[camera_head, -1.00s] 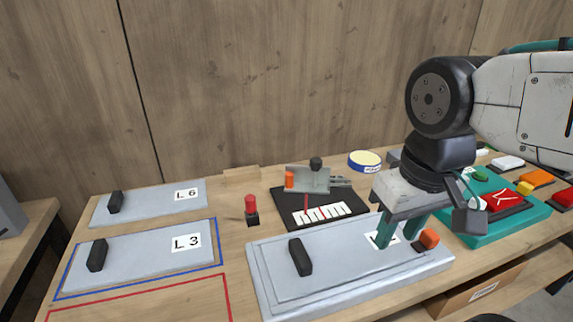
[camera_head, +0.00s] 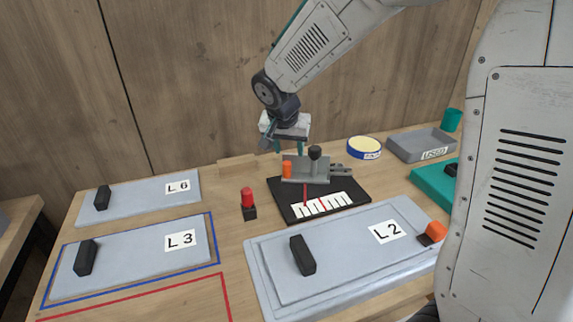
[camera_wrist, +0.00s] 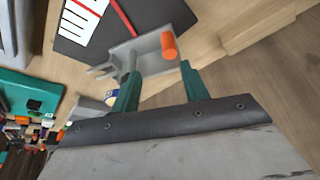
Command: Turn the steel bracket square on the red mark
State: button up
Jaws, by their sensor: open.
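The steel bracket (camera_head: 318,172) sits on a black board (camera_head: 354,188), with an orange peg (camera_head: 287,169) at its left end and a black knob (camera_head: 315,153) on top. A thin red line (camera_head: 305,195) runs from the bracket toward a white scale (camera_head: 335,204). A red mark (camera_head: 322,205) on the scale lies right of that line. My gripper (camera_head: 288,149) is open, just behind and above the bracket. In the wrist view my gripper (camera_wrist: 158,74) has fingers spread, with the bracket (camera_wrist: 150,56) and orange peg (camera_wrist: 168,46) beyond the gap. Contact cannot be told.
A grey plate labelled L2 (camera_head: 350,254) lies in front, plates L3 (camera_head: 130,264) and L6 (camera_head: 145,194) at left. A red-topped post (camera_head: 248,198) stands left of the board. A wooden block (camera_head: 238,165) lies behind.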

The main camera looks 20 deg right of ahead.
aim_at(286, 161)
jog(key=shift+w+a+f, duration=0.3)
jog(key=shift+w+f, duration=0.55)
jog(key=x, duration=0.7)
jog(key=shift+w+f, duration=0.15)
jog(key=shift+f, duration=0.05)
grip_shut()
